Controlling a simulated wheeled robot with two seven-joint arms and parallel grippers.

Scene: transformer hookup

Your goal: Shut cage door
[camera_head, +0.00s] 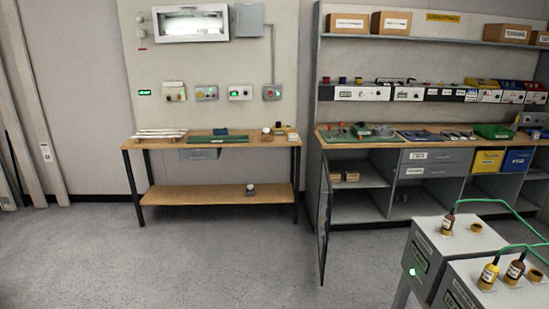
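A thin dark-framed door panel (324,225), likely the cage door, stands upright and nearly edge-on right of centre. It stands out into the room at the left end of the right-hand bench and looks open. Its hinge and latch cannot be made out. No gripper shows in the head view.
Grey transformer boxes (450,248) with brown and yellow terminals and green cables stand at the lower right. A wooden two-level table (215,197) is against the back wall. A long workbench (350,140) with drawers and bins is at the right. The grey floor (180,250) at left and centre is clear.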

